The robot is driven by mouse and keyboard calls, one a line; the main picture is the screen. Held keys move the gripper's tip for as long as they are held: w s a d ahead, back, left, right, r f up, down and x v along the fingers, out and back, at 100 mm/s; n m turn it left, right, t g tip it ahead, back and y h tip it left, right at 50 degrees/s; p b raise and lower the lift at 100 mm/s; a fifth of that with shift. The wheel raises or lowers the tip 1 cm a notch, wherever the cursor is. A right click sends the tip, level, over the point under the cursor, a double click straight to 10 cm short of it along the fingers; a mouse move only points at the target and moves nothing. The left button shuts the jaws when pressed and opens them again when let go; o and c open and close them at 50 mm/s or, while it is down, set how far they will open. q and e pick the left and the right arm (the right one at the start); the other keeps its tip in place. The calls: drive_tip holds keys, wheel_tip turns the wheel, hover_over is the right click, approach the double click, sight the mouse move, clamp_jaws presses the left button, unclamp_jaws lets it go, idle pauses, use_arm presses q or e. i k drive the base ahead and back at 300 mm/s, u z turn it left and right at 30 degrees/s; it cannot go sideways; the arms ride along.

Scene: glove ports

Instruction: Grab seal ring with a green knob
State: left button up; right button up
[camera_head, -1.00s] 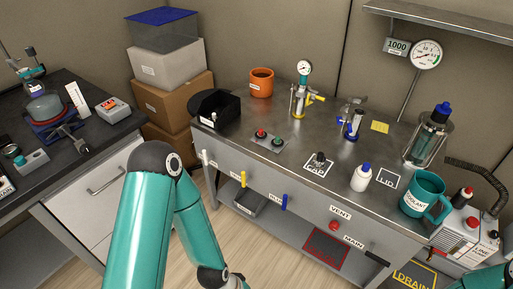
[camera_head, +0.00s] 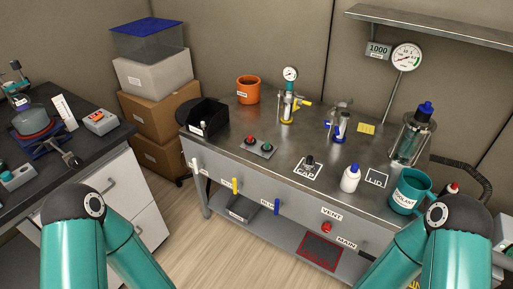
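I cannot make out a seal ring with a green knob for certain. On the main bench, a small grey control box (camera_head: 259,148) has a red button and a green button (camera_head: 267,147) on top. On the left bench, a grey block (camera_head: 17,178) carries a small teal knob (camera_head: 19,161). My teal arms show at the lower left and lower right, but both grippers are below the picture and out of sight. Whether they hold anything is hidden.
The main bench (camera_head: 225,150) holds a black bin (camera_head: 204,117), an orange pot (camera_head: 248,90), a gauge fitting (camera_head: 288,100), a white bottle (camera_head: 350,179), a coolant mug (camera_head: 408,192) and a glass vessel (camera_head: 411,135). Boxes (camera_head: 161,118) stand behind left. Open floor lies between the benches.

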sight(267, 146)
drive_tip(key=z, duration=0.2)
drive_tip(key=i, duration=1.05)
drive_tip(key=u, duration=1.5)
drive_tip(key=k, duration=0.9)
drive_tip(key=z, duration=0.1)
drive_tip(key=i, duration=0.9)
drive_tip(key=z, duration=0.05)
